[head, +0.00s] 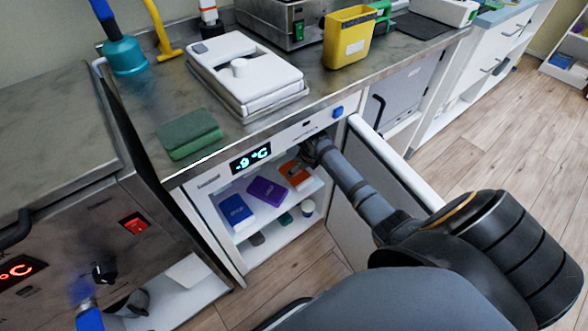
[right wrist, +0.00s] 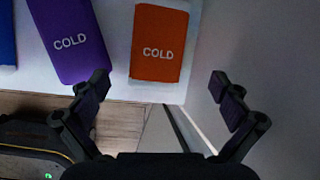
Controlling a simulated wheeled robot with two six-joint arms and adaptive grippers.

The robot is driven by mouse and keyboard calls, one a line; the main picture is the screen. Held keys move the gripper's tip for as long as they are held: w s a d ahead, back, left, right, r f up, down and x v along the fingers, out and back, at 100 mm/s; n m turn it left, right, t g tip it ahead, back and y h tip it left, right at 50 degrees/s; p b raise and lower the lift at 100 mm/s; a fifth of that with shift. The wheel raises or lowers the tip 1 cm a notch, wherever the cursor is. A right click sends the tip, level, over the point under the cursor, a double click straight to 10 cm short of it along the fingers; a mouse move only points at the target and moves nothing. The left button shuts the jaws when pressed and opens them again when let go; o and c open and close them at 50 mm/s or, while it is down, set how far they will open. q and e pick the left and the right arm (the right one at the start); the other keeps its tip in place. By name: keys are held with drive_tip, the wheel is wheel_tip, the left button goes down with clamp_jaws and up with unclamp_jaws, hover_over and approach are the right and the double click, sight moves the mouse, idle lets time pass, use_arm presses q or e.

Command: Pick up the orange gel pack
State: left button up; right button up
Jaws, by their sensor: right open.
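The orange gel pack (head: 297,175) lies on the upper shelf of the open cold cabinet, partly hidden by my right gripper in the head view. In the right wrist view the orange pack (right wrist: 159,45) shows the word COLD and lies ahead of the fingertips. My right gripper (right wrist: 166,85) is open and empty, its two fingers spread to either side of the pack's near end and apart from it. It also shows in the head view (head: 308,155), reaching in under the cabinet's top edge. My left gripper is not in view.
A purple pack (head: 266,191) lies just left of the orange one, and a blue pack (head: 236,212) further left. The open cabinet door (head: 395,165) stands close to the right of my arm. A lower shelf (head: 262,250) holds small items.

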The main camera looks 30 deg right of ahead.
sight(299, 176)
drive_tip(key=b+x, duration=0.1)
drive_tip(key=x, duration=0.2)
drive_tip(key=shift+f, duration=0.25)
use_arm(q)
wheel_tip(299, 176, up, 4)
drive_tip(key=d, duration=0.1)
use_arm(e)
drive_tip(key=shift+w, duration=0.1)
drive_tip(key=b+x, duration=0.4)
drive_tip(key=x, duration=0.1)
drive_tip(key=shift+a, duration=0.1)
drive_tip(key=shift+f, duration=0.15)
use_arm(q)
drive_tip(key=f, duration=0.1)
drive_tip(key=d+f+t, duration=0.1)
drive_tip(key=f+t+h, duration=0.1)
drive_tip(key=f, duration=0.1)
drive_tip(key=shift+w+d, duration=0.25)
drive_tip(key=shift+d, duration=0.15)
use_arm(e)
drive_tip(key=c, duration=1.2)
